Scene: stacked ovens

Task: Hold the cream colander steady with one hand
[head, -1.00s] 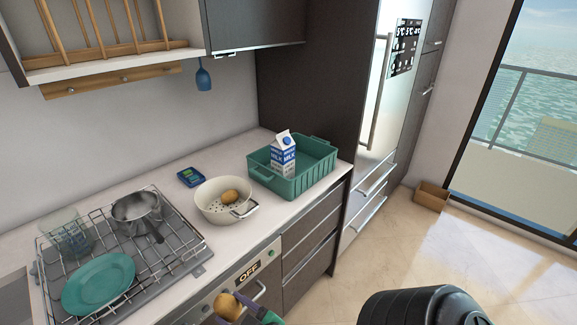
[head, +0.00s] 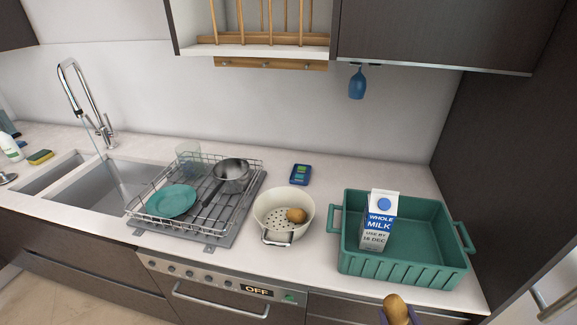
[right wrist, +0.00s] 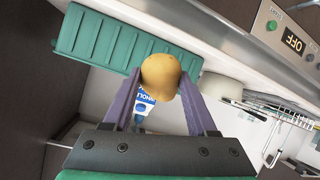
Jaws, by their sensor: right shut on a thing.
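The cream colander (head: 270,222) stands upright on the counter, with a brown potato (head: 297,215) in its holed bowl and a metal handle at its front. In the right wrist view the colander (right wrist: 222,88) shows at the right. My right gripper (head: 397,317) is at the bottom edge of the head view, in front of the counter, to the right of and apart from the colander. It is shut on a second potato (right wrist: 160,76), held between its purple fingers. My left gripper is in neither view.
A green tray (head: 400,269) holding a milk carton (head: 379,220) stands right of the colander. A dish rack (head: 150,222) with a teal plate (head: 171,201) and a pot (head: 231,176) is on the left. A blue device (head: 301,174) lies behind. The oven front (head: 215,288) is below.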

